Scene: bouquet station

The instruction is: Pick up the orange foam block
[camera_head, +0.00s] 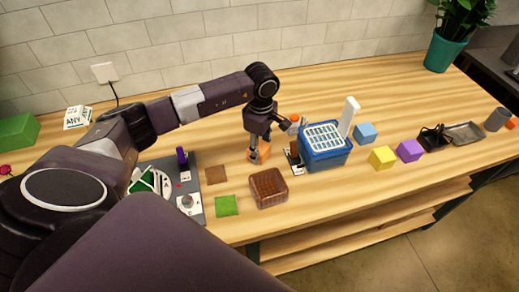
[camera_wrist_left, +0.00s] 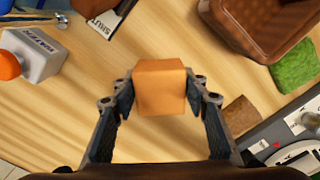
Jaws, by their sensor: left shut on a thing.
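The orange foam block (camera_head: 261,154) is at the middle of the wooden table in the head view. It also shows in the left wrist view (camera_wrist_left: 160,88), between the two fingers. My left gripper (camera_head: 257,149) reaches down from above and is shut on the block, one finger on each side, as the left wrist view shows (camera_wrist_left: 160,82). I cannot tell whether the block touches the table. My right gripper is not in view.
A blue crate with a white grid top (camera_head: 325,158) stands right of the block. A brown tray (camera_head: 268,188), a brown square (camera_head: 216,174) and a green square (camera_head: 228,206) lie in front. Yellow (camera_head: 382,158), purple (camera_head: 409,150) and blue (camera_head: 365,132) blocks are farther right.

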